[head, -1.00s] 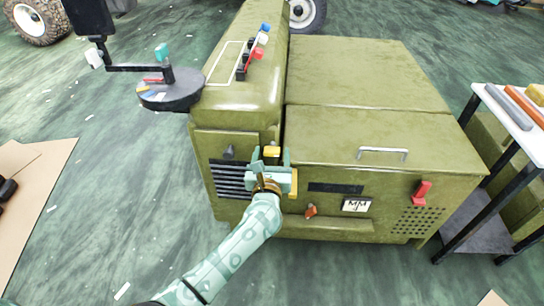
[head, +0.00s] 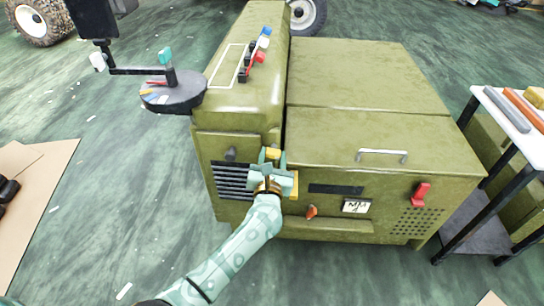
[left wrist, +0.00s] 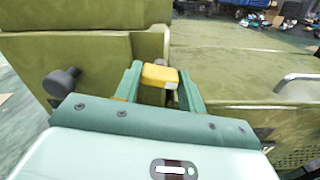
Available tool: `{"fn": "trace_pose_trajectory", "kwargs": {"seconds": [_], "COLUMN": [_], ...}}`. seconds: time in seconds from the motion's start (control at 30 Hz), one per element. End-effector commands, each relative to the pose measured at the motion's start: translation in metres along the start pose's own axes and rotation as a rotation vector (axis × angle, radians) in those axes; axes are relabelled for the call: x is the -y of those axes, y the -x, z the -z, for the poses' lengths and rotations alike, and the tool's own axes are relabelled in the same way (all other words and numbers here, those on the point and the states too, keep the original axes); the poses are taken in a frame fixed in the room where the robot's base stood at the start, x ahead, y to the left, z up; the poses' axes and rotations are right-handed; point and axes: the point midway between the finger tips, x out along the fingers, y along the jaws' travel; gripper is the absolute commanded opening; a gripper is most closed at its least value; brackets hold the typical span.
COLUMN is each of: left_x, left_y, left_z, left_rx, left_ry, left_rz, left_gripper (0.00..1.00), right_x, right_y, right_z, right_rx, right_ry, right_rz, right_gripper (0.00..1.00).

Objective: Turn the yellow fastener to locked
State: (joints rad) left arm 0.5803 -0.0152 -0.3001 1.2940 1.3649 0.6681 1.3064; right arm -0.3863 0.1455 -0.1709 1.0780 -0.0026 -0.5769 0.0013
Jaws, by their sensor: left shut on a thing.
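The yellow fastener (head: 272,153) is on the front of the olive-green machine (head: 365,135), near the seam between its tall left part and the lower box. My left gripper (head: 269,161) is shut on it, with a finger on either side. In the left wrist view the yellow block (left wrist: 159,75) sits between the two teal fingers. Its lower part is hidden by the gripper. A yellow piece (head: 292,187) also shows behind the hand on the right. I cannot read a locked mark. My right gripper is not in view.
A dark knob (head: 230,154) and a vent (head: 232,181) are left of the hand. A small table (head: 503,108) stands at far right. Floor in front is open.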

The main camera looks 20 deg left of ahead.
Motion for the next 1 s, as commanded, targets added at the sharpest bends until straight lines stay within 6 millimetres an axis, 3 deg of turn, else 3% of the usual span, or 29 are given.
{"fn": "trace_pose_trajectory", "kwargs": {"seconds": [0.27,1.0], "left_x": [0.000,0.002], "left_y": [0.001,0.001], "left_z": [-0.002,0.000], "left_rx": [-0.001,-0.002], "left_ry": [-0.254,-0.957], "left_rz": [0.001,0.003], "left_gripper": [0.17,0.17], "right_x": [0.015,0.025], "right_y": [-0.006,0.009], "right_z": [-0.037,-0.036], "right_rx": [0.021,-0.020], "right_ry": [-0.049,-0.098], "right_rz": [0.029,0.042], "right_gripper": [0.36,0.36]}}
